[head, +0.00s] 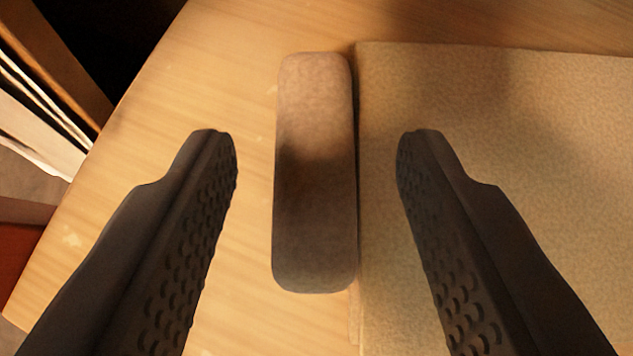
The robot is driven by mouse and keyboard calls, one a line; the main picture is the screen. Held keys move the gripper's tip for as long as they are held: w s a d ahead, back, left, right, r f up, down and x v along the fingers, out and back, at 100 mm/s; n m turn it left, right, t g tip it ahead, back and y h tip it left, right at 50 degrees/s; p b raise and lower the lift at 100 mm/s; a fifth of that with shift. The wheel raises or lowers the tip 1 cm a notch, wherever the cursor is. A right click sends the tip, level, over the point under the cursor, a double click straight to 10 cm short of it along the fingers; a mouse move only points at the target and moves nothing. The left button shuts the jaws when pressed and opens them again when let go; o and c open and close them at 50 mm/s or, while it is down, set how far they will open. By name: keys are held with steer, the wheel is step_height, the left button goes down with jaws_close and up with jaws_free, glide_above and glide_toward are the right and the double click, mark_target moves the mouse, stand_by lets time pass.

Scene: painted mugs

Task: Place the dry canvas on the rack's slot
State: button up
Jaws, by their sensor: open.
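A flat tan board with a woven-looking surface, which looks like the canvas (500,150), lies on the wooden table at the right. A brown rounded bar (316,190) runs along its left edge, touching or nearly touching it; I cannot tell if they are joined. My gripper (317,140) is open, with one dark ridged finger left of the bar and the other to its right, over the canvas. Nothing is held. The canvas's right side runs out of view. I cannot make out a rack slot for certain.
The wooden table (190,90) has bare room left of the bar, and its edge slants down the left side. Beyond that edge, upright brown and pale slats or panels (40,110) stand at the upper left, partly cut off. The gap behind them is dark.

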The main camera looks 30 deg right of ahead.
steer(key=v, duration=0.5)
steer(key=shift+s, duration=0.1)
steer(key=s+a, duration=0.5)
steer(key=s, duration=0.5)
steer(key=shift+s+a+f, duration=0.1)
steer(key=shift+a, duration=0.05)
steer(key=s+a+r+n+t+y, duration=0.1)
steer(key=s+a+r+n+t, duration=0.1)
steer(key=a+r, duration=0.65)
steer(key=s+a+r+n+t+y, duration=0.1)
steer(key=s+a+r+t, duration=0.15)
steer(key=a+r, duration=0.6)
steer(key=s+a+r+n+t+y, duration=0.1)
steer(key=s+a+r, duration=0.2)
steer(key=s+r, duration=0.4)
steer(key=s+a+r+n+t+y, duration=0.1)
steer(key=s+a+r+t, duration=0.1)
steer(key=s+r, duration=0.5)
step_height(320, 180, up, 2)
steer(key=shift+s+a+r+y, duration=0.2)
steer(key=shift+a+y, duration=0.2)
steer(key=shift+a, duration=0.4)
steer(key=shift+t, duration=0.25)
